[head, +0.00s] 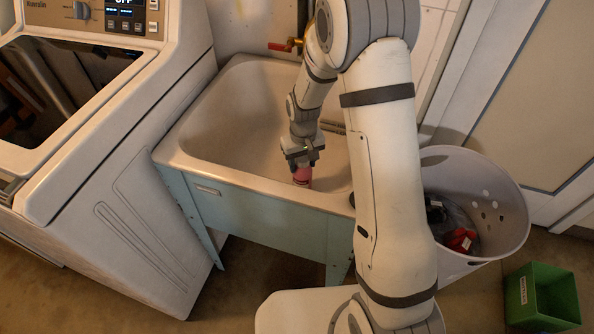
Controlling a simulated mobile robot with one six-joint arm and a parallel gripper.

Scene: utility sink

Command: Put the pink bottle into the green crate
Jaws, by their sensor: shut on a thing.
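The pink bottle (302,176) is in the utility sink (235,105), near the front wall of the basin. Only a small part of it shows below my gripper (302,165). My gripper points down into the basin and is shut on the bottle. The lower end of the bottle is close to the sink's front rim; I cannot tell if it touches the basin. The green crate (541,297) stands on the floor at the bottom right, far from my gripper. The part of its inside that I see looks empty.
A white laundry basket (487,185) with dark and red items stands right of the sink. A washing machine (120,150) is on the left. A red-handled tap (284,46) is behind the basin. My arm hides the sink's right side.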

